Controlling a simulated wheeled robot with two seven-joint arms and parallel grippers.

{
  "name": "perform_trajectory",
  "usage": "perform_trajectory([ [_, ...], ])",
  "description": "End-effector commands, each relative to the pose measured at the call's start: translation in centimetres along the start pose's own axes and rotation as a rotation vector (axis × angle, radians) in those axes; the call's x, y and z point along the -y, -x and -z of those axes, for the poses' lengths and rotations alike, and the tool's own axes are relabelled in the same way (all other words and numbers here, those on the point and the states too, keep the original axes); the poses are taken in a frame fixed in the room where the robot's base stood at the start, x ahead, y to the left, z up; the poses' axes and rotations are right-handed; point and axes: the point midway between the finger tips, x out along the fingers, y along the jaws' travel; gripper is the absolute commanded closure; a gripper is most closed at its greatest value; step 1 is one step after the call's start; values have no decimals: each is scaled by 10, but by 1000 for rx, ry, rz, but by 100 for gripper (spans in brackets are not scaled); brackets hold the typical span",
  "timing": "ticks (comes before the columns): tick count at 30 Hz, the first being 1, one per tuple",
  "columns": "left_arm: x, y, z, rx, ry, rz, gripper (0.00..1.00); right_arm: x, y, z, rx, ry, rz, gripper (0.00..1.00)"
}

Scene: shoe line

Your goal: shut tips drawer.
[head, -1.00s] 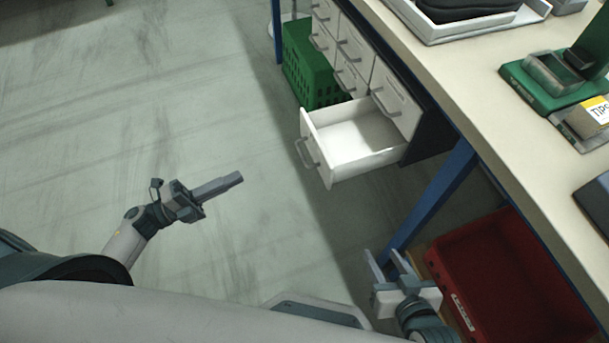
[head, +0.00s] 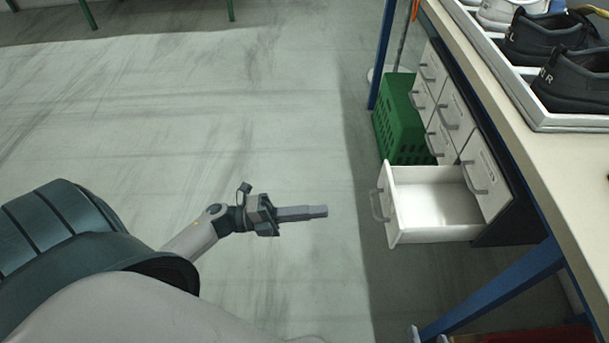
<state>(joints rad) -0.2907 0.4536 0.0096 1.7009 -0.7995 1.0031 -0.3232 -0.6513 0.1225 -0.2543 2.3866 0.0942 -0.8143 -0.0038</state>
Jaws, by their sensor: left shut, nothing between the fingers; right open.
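A white drawer (head: 437,239) is pulled out to the left from the bottom of a drawer unit (head: 490,180) under the bench. It looks empty, and its grey handle (head: 378,206) faces left. I cannot read a label on it. My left gripper (head: 325,211) is shut and empty, above the floor to the left of the handle, with a gap between them. It points right, toward the drawer front.
A green crate (head: 400,125) stands on the floor behind the open drawer. A blue bench leg (head: 490,290) slants in front, near a red bin (head: 520,342). A tray (head: 540,118) with shoes is on the bench top (head: 570,160). The floor at left is clear.

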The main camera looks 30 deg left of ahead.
Motion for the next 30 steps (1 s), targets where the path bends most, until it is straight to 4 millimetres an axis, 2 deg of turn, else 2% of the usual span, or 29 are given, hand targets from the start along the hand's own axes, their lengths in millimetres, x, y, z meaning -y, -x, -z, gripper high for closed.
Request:
perform_trajectory([
  [9,2,-58,0,-1,-1,4,100,-2,4,-14,78,-10,-3,57],
  [15,1,-85,0,-1,0,2,100,-4,5,-21,113,-18,-6,57],
  [21,0,-97,0,0,0,0,100,-5,6,-24,132,-26,-10,57],
  [30,0,-99,0,0,1,0,100,-6,6,-24,131,-26,-12,57],
])
